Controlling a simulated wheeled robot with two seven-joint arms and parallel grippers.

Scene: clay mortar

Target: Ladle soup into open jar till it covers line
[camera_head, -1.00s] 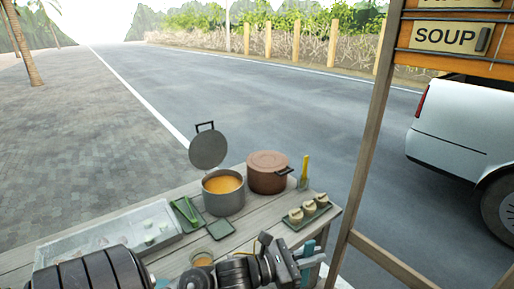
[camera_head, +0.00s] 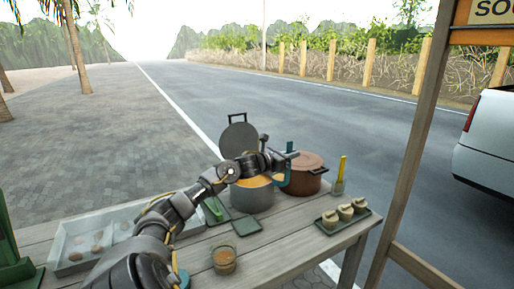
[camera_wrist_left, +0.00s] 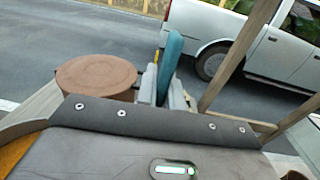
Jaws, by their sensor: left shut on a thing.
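My left gripper (camera_head: 284,161) is shut on the upright teal handle of a ladle (camera_head: 289,148), over the right side of the grey pot. The handle also shows between the fingers in the left wrist view (camera_wrist_left: 173,58). The ladle's bowl is hidden. The grey pot (camera_head: 252,200) is open and holds orange soup (camera_head: 254,182); my arm covers part of it. The open glass jar (camera_head: 224,262) stands upright near the table's front edge, with brownish content low inside. I cannot make out its line. My right gripper is not in view.
A lidded brown pot (camera_head: 304,176) stands right of the grey pot, whose lid (camera_head: 239,142) stands behind. A tray (camera_head: 324,228) of small pots and a cup with a yellow utensil (camera_head: 340,178) are at the right. A green square mat (camera_head: 247,226) lies before the pot.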

